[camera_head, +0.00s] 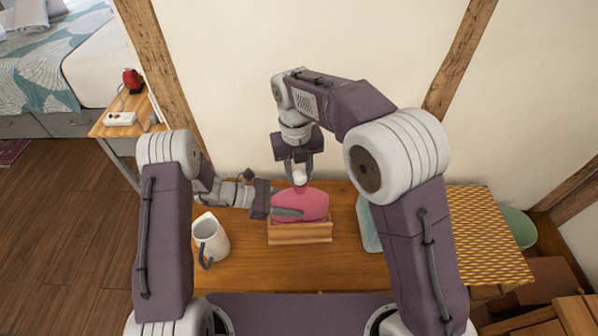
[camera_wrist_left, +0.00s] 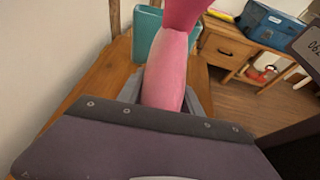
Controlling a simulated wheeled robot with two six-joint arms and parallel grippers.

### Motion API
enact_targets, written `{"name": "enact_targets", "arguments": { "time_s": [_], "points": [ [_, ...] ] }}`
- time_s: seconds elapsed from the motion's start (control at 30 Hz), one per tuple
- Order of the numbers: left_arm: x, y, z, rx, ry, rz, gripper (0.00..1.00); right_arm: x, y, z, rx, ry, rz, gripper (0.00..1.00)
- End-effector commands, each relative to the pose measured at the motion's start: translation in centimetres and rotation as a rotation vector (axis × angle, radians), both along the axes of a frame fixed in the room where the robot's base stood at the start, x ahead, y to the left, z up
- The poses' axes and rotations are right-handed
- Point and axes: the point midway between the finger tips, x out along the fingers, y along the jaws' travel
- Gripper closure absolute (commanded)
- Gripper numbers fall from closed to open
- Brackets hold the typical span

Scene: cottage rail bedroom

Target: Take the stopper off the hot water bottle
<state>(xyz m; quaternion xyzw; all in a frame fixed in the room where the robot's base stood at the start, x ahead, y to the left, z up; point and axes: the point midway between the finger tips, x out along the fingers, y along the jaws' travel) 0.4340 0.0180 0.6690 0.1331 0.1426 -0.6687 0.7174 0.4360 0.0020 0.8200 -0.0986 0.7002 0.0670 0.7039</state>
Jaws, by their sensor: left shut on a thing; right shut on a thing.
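The pink hot water bottle (camera_head: 313,203) sits upright in a wooden holder (camera_head: 300,236) on the table. Its white stopper (camera_head: 299,177) is at the top of the neck. My left gripper (camera_head: 290,212) comes in from the left and is shut on the bottle's body. The bottle also shows in the left wrist view (camera_wrist_left: 166,75) between the fingers. My right gripper (camera_head: 300,172) points down from above, its fingers closed on either side of the stopper. Whether the stopper is still seated in the neck is hard to tell.
A white jug (camera_head: 210,240) with a dark handle stands on the table left of the holder. A teal object (camera_head: 369,226) stands right of it, partly behind my right arm. A yellow woven mat (camera_head: 486,232) lies at the right. The front of the table (camera_head: 340,270) is clear.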

Motion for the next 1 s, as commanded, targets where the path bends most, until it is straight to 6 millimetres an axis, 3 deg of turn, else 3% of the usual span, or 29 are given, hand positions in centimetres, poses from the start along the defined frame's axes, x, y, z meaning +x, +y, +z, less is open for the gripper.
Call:
{"name": "enact_targets", "arguments": {
  "time_s": [0.13,0.4,0.43,0.5,0.77,1.0],
  "points": [
    [-0.1,0.0,0.0,-0.001,-0.001,-0.003,1.00,0.0,0.1,0.0,0.001,-0.003,0.108,1.00],
    [-0.1,-0.1,0.0,-0.001,0.000,-0.002,1.00,0.0,0.1,0.0,0.001,-0.003,0.113,1.00],
    [-0.1,-0.1,0.0,-0.001,0.000,-0.002,1.00,0.0,0.1,0.0,0.001,-0.003,0.112,0.59],
    [-0.1,-0.1,0.0,-0.001,0.000,-0.002,1.00,0.0,0.0,0.0,0.000,-0.002,0.112,0.45],
    [0.0,0.0,0.0,-0.001,0.001,-0.002,1.00,0.0,0.0,0.1,0.000,-0.001,0.111,0.45],
    [0.0,0.0,0.0,-0.001,0.001,-0.001,1.00,0.1,0.1,3.4,0.002,-0.004,0.110,0.45]
  ]
}}
